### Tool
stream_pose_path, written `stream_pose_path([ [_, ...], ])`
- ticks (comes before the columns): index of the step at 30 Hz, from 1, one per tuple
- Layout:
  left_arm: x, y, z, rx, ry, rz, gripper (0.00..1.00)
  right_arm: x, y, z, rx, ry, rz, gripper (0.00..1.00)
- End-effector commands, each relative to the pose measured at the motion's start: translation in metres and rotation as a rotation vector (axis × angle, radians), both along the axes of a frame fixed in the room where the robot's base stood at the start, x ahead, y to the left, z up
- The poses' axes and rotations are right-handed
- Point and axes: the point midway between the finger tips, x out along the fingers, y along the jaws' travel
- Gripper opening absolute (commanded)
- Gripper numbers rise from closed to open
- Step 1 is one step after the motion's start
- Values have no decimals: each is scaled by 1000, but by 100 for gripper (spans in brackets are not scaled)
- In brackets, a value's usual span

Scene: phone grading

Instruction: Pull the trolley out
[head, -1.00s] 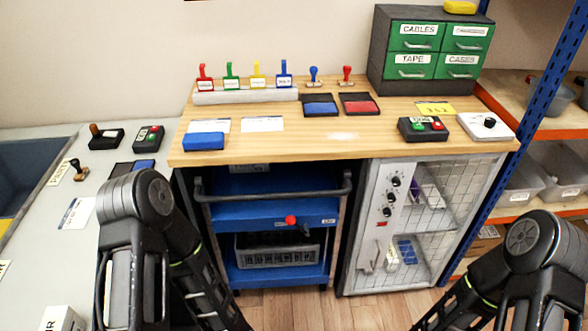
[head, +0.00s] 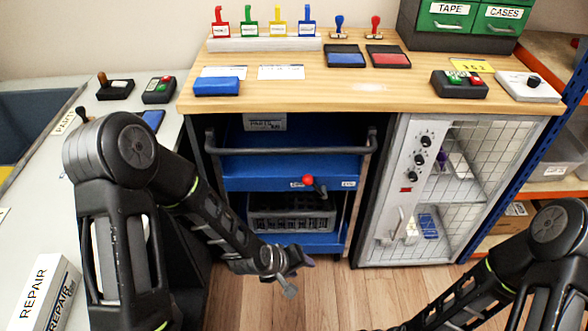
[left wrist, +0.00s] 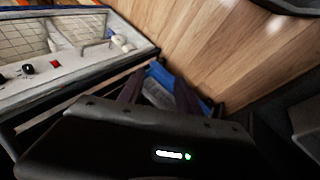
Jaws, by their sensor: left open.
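The blue trolley (head: 232,182) stands under the wooden counter, left of the mesh-door cabinet. It has a dark grey bar handle (head: 290,150) across its front and a red-knobbed lever (head: 309,181) on its middle shelf. A grey crate (head: 290,219) sits on its lower shelf. My left gripper (head: 292,271) is open and empty, low in front of the trolley and apart from the handle. In the left wrist view, a blue part, probably the trolley (left wrist: 160,75), shows beyond the fingers. My right arm enters at lower right; its gripper is out of the frame.
A grey cabinet (head: 392,205) with mesh doors stands right of the trolley. The wooden counter (head: 400,95) overhangs it. A grey side table (head: 35,220) is at left. Shelving with blue posts (head: 519,150) is at right. The wooden floor (head: 330,300) in front is clear.

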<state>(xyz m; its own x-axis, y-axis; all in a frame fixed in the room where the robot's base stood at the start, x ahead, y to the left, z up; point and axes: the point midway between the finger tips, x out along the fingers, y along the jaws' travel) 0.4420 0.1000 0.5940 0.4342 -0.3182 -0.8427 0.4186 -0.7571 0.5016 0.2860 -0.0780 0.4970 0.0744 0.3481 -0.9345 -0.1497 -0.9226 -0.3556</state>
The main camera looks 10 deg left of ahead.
Motion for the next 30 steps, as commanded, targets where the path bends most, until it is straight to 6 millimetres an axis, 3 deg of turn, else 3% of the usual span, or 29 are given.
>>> stream_pose_path([
  [1,34,9,-14,-31,-70,85,41,1,-2,-48,-2,-2,-4,36],
  [6,120,38,39,-217,-289,381,41,7,-6,-130,-10,-11,-17,36],
  [9,148,55,83,-353,-407,515,41,9,-9,-170,-15,-17,-23,36],
  [12,160,68,126,-481,-502,609,41,12,-11,-200,-17,-21,-28,36],
  [15,162,76,160,-583,-566,665,41,13,-12,-220,-20,-25,-32,36],
  [19,160,81,187,-658,-607,700,41,14,-13,-229,-21,-27,-34,36],
  [30,160,82,196,-676,-613,708,41,15,-13,-227,-21,-27,-34,36],
])
